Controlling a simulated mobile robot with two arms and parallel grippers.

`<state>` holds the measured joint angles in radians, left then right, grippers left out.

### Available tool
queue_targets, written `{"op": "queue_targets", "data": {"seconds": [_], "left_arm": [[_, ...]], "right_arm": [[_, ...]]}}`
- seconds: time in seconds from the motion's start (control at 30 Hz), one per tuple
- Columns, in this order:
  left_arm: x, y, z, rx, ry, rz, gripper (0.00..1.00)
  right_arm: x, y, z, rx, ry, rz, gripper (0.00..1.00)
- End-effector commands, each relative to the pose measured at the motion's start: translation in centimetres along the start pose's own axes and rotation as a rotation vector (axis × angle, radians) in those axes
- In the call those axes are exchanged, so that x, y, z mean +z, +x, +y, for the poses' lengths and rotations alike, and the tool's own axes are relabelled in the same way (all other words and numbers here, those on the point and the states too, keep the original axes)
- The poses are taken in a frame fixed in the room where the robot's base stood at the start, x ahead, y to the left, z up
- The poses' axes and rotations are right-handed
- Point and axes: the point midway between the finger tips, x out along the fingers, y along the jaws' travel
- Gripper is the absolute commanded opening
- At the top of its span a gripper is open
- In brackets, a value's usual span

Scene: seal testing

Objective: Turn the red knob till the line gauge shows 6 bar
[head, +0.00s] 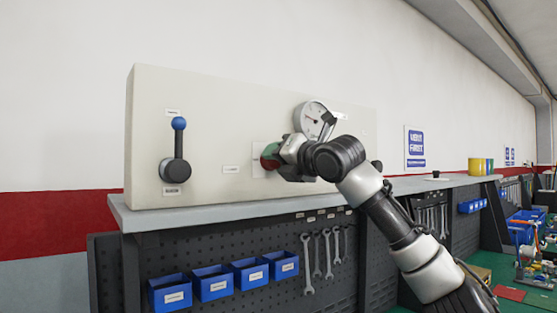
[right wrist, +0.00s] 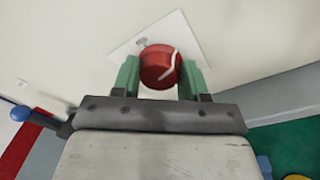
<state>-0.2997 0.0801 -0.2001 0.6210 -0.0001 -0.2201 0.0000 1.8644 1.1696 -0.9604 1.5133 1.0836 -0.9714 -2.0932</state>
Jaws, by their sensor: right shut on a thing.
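The red knob (right wrist: 157,68) sits on a white plate on the panel, with a pale line mark on its face. My right gripper (right wrist: 160,75) has its green fingers on both sides of the knob and is shut on it. In the head view, the knob (head: 270,156) is partly hidden behind my right gripper (head: 276,157). The round line gauge (head: 312,119) is on the panel just above; my arm hides part of it, and its reading is too small to tell. My left gripper is not in view.
A lever with a blue ball (head: 179,123) stands on the left of the cream panel (head: 220,110). Below the panel's ledge (head: 160,217) hang blue bins (head: 212,283) and wrenches (head: 306,262).

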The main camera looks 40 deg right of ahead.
Motion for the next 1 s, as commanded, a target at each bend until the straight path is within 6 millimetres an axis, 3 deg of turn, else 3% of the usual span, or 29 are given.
{"op": "queue_targets", "data": {"seconds": [0.37,1.0], "left_arm": [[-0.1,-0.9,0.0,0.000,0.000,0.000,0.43],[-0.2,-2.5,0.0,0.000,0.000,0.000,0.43]], "right_arm": [[-0.1,0.1,0.0,0.005,0.181,-0.005,0.20],[-0.3,0.1,-0.2,0.028,0.781,-0.035,0.20]]}}
